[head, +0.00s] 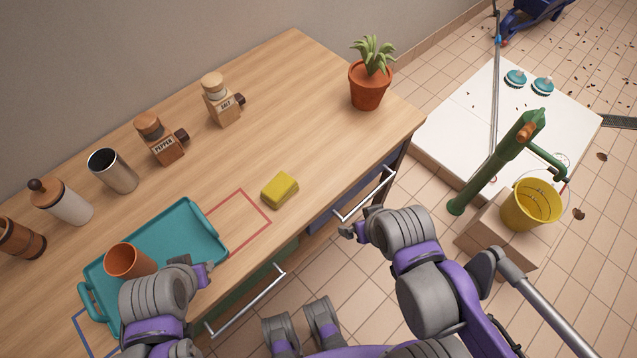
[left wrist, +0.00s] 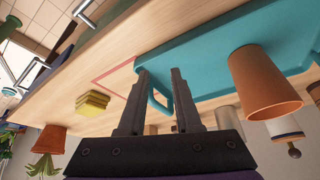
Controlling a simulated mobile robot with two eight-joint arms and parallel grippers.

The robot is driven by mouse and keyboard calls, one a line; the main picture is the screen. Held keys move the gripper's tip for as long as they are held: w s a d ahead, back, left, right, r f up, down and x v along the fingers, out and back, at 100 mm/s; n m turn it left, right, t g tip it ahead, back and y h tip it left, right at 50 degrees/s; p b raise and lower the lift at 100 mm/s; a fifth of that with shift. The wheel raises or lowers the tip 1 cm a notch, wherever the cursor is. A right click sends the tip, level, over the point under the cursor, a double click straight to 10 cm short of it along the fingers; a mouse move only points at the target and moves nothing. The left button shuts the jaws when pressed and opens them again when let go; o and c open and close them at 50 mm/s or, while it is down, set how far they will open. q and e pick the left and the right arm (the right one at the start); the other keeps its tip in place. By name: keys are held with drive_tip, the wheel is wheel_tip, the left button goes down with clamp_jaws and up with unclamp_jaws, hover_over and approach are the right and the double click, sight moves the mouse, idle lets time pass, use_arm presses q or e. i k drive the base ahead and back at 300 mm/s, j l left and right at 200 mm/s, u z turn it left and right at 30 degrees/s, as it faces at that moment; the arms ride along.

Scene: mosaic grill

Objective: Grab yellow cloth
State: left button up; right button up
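The yellow cloth (head: 279,190) is a small, thick folded block lying on the wooden counter, right of the teal tray. It also shows left of the fingers in the left wrist view (left wrist: 92,103). My left gripper (head: 206,273) is over the tray's front right edge, apart from the cloth. In the left wrist view its two fingers (left wrist: 161,88) are spread, with nothing clearly held; the tray handle shows behind them. My right gripper (head: 350,231) is off the counter's front edge, right of the cloth. Its finger gap is not clear.
The teal tray (head: 176,236) holds an orange cup (head: 128,262) beside my left arm. A pepper mill (head: 160,139), salt mill (head: 221,100), metal cup (head: 112,170) and potted plant (head: 369,84) stand behind. Counter around the cloth is clear. Drawer handles (head: 364,195) jut out in front.

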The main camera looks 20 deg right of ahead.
sight(283, 186)
drive_tip(key=l+u, duration=0.1)
drive_tip(key=u, duration=0.4)
drive_tip(key=l+u, duration=0.45)
drive_tip(key=k+l+u, duration=0.15)
drive_tip(key=l+u, duration=0.4)
drive_tip(key=l, duration=0.45)
drive_tip(key=k+l+u, duration=0.1)
drive_tip(key=l, duration=0.6)
drive_tip(key=i, duration=0.05)
